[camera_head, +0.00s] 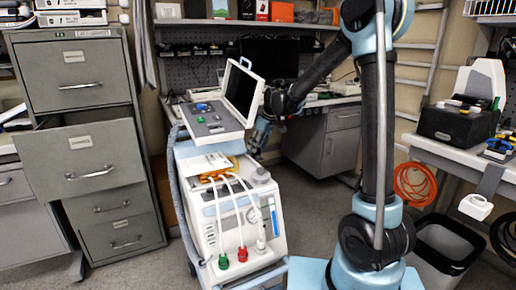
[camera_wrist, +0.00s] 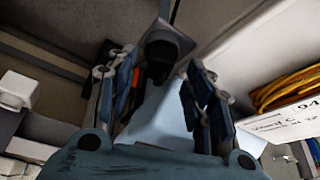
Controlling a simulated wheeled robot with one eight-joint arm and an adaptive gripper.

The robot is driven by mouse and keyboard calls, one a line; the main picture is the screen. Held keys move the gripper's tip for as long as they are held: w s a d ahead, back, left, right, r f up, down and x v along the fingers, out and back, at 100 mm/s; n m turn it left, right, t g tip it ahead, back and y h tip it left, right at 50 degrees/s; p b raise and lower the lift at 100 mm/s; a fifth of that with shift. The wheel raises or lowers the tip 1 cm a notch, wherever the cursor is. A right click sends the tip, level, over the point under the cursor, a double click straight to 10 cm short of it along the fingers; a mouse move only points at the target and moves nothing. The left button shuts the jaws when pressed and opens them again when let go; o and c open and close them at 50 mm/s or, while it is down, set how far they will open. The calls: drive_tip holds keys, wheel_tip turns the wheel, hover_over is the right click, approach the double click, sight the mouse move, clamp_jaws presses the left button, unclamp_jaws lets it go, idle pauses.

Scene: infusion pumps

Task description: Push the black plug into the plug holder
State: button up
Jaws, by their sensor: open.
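A black plug (camera_wrist: 160,68) shows in the wrist view between and beyond my fingers, at the grey plug holder (camera_wrist: 168,35) on the machine's side. I cannot tell how deep the plug sits in the holder. My gripper (camera_wrist: 158,80) is open, with one blue-padded finger on each side of the plug; I cannot tell whether either touches it. In the head view my gripper (camera_head: 263,133) is at the right rear side of the medical cart (camera_head: 245,215), partly hidden. The plug and holder cannot be made out there.
The cart carries a raised screen (camera_head: 240,90) close to my arm. A coiled yellow cable (camera_wrist: 287,88) lies at the right in the wrist view. Grey filing cabinets (camera_head: 85,130) stand left, a desk (camera_head: 325,140) behind, and a bin (camera_head: 445,245) right of my arm.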

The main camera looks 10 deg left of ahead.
drive_tip(key=v, duration=1)
drive_tip(key=s+d+m+h, duration=0.1)
drive_tip(key=s+d, duration=0.2)
drive_tip(key=d, duration=0.3)
drive_tip(key=s+d+m, duration=0.2)
drive_tip(key=s+d, duration=0.2)
drive_tip(key=d, duration=0.2)
drive_tip(key=s+d+f+m+h, duration=0.1)
drive_tip(key=s+d+f+m, duration=0.3)
drive_tip(key=s+d+f, duration=0.3)
drive_tip(key=s+d+f+m+h, duration=0.2)
drive_tip(key=s+d+f+m, duration=0.2)
drive_tip(key=s+d, duration=1.1)
drive_tip(key=s+f, duration=0.3)
drive_tip(key=s, duration=0.1)
drive_tip(key=shift+s+d+m, duration=0.25)
drive_tip(key=shift+s+m, duration=0.15)
drive_tip(key=shift+w+f, duration=0.15)
drive_tip(key=shift+w, duration=0.3)
